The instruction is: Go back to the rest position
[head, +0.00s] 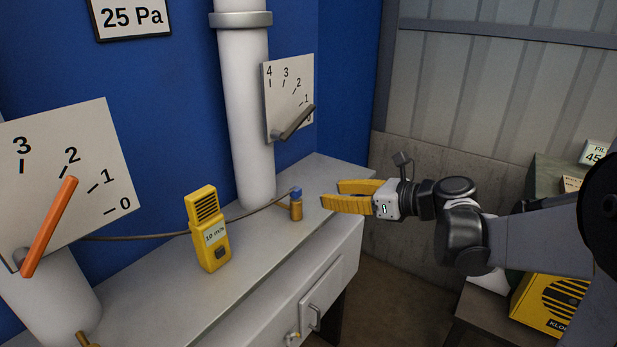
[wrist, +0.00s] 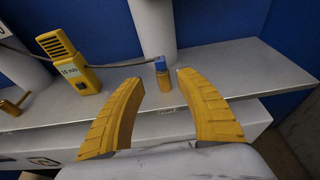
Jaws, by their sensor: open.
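My gripper (head: 338,197) has yellow fingers and is open and empty, at the right end of the grey bench (head: 140,306), close to its front edge. In the wrist view the gripper's fingers (wrist: 161,82) stand apart, with a small brass fitting with a blue top (wrist: 163,82) beyond the gap between them. In the head view this fitting (head: 296,207) stands on the bench, left of the fingertips and apart from them.
A yellow handheld meter (head: 208,230) stands on the bench. Two dial plates, one with an orange lever (head: 48,228) and one with a grey lever (head: 295,123), stand by white pipes (head: 248,110). A yellow box (head: 550,303) sits at the lower right.

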